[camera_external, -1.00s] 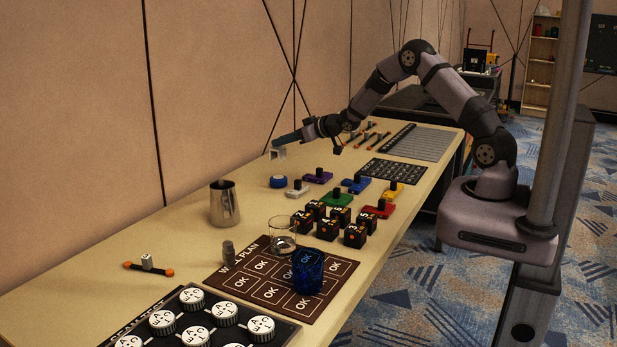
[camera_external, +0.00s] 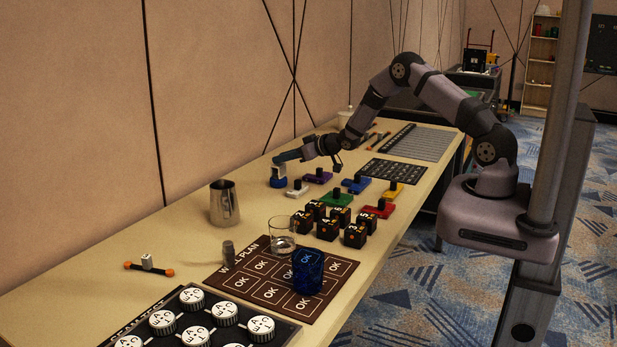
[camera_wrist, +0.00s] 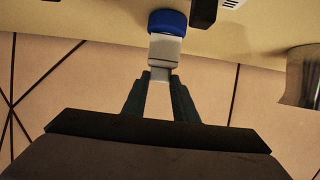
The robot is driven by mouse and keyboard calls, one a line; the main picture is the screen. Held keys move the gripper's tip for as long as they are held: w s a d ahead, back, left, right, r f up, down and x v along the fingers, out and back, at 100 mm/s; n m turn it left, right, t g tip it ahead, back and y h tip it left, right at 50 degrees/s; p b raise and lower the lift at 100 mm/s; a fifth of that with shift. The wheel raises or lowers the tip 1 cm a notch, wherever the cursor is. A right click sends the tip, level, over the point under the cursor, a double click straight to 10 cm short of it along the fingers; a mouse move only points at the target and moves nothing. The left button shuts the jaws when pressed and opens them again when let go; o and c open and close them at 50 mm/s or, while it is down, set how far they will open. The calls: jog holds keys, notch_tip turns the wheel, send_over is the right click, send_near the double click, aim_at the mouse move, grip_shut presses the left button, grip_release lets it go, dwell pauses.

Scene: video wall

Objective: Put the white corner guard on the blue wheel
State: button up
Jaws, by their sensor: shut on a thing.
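The blue wheel (camera_external: 278,182) lies on the table near the wall side; it also shows at the top of the wrist view (camera_wrist: 167,20). The white corner guard (camera_wrist: 163,52) is between my gripper's fingertips and the wheel. My gripper (camera_external: 280,160) is shut on the guard; in the wrist view its two fingers (camera_wrist: 160,78) close on the guard's near end. The guard's far end meets the wheel in the picture. I cannot tell whether it rests on the wheel or is just above it.
A white block with a black knob (camera_external: 297,189) stands close to the wheel, with a purple one (camera_external: 318,177) beside it. A metal pitcher (camera_external: 224,204) stands to the left. Black numbered cubes (camera_external: 328,228) and a glass (camera_external: 283,238) are nearer. The table between pitcher and wheel is clear.

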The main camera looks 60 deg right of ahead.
jog(key=shift+f, duration=0.2)
jog(key=o, duration=1)
jog(key=shift+r, duration=0.15)
jog(key=shift+r, duration=0.15)
jog(key=b+v, duration=0.1)
jog(key=v, duration=1.1)
